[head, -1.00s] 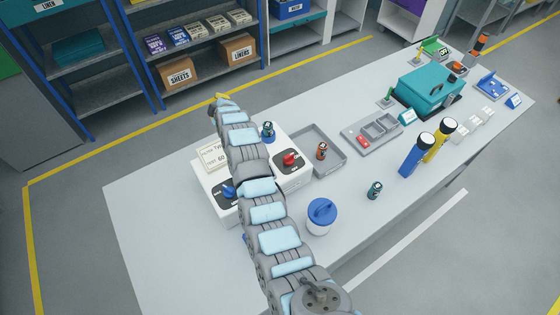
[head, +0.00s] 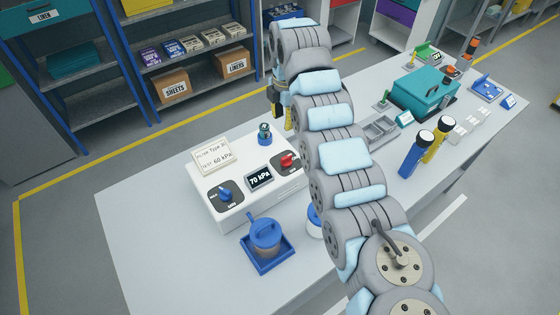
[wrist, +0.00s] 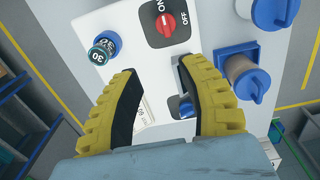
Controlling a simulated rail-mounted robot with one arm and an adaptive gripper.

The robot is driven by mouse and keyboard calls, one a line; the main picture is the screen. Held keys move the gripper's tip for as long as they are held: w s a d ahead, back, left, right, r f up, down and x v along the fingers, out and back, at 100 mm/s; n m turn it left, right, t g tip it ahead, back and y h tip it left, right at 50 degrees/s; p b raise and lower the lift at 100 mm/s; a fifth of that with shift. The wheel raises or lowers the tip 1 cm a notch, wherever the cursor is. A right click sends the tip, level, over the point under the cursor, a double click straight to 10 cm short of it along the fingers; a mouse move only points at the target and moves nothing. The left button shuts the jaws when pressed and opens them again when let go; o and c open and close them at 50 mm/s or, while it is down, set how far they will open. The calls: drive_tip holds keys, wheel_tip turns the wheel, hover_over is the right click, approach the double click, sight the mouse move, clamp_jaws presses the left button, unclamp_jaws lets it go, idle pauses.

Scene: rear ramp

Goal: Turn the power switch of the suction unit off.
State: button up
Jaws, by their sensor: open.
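The suction unit (head: 238,213) is a white box on the table, with a display (head: 260,178) reading 70 kPa. Its red power switch (head: 287,160) is at the right end of its top. In the wrist view the red switch (wrist: 167,22) sits on a dark plate marked ON and OFF; its mark seems to point toward ON. My gripper (wrist: 157,70) is open and empty, its yellow fingers apart, with the switch beyond the fingertips. In the head view my gripper (head: 288,118) hangs behind the switch, partly hidden by my arm. A blue dial (head: 225,194) is at the unit's left.
A blue-lidded jar (head: 265,234) sits on a blue tray in front. The table's left part is clear.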

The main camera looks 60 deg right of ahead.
sight(285, 157)
drive_tip(key=f, duration=0.5)
drive_tip(key=f+p, duration=0.1)
drive_tip(key=f, duration=0.5)
drive_tip(key=s+f, duration=0.1)
drive_tip(key=f, duration=0.5)
drive_tip(key=shift+a, duration=0.1)
clamp_jaws()
